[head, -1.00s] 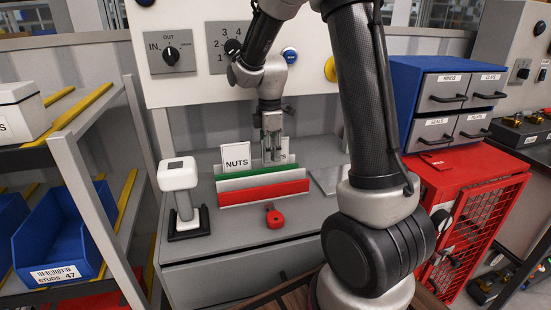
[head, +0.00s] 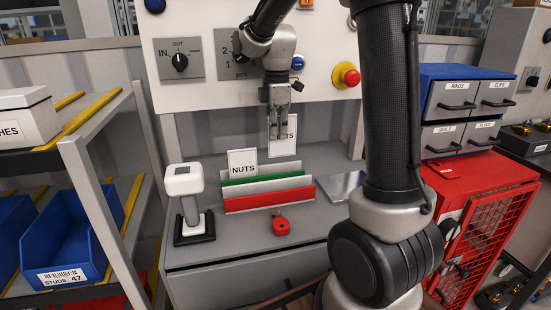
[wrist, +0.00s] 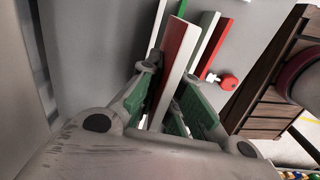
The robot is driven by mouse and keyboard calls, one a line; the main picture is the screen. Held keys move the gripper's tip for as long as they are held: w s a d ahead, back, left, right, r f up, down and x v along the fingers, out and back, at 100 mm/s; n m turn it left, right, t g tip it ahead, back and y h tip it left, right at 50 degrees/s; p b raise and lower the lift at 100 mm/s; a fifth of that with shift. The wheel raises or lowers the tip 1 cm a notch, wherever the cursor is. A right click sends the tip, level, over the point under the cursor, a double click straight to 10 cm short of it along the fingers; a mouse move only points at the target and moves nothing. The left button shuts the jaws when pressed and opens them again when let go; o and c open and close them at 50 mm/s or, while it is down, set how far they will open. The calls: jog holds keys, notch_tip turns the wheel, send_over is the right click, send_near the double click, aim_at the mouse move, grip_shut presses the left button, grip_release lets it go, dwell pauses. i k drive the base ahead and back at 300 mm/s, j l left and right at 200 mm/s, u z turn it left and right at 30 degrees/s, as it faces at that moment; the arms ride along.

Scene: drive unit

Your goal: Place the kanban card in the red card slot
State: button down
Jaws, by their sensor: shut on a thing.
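My gripper (head: 281,133) is shut on a white kanban card (head: 283,148), held upright above the right part of the card rack. Its lettering is partly hidden by the fingers; only "TS" shows. In the wrist view the card (wrist: 173,72) shows a white edge and a red face between the green finger pads. The rack has a green back strip, a pale middle strip and a red front strip, the red card slot (head: 270,199). The red strip also shows in the wrist view (wrist: 210,50). A second card labelled NUTS (head: 243,164) stands at the rack's left.
A white-topped device on a black base (head: 190,205) stands left of the rack. A small red object (head: 281,227) lies on the desk in front. A flat grey plate (head: 343,186) lies to the right. A control panel with a red knob (head: 346,75) rises behind.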

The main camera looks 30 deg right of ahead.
aim_at(270, 201)
jog(key=j+z, duration=0.4)
jog(key=j, duration=0.35)
jog(key=k+j+z, duration=0.1)
jog(key=j+z, duration=0.25)
jog(key=j, duration=0.45)
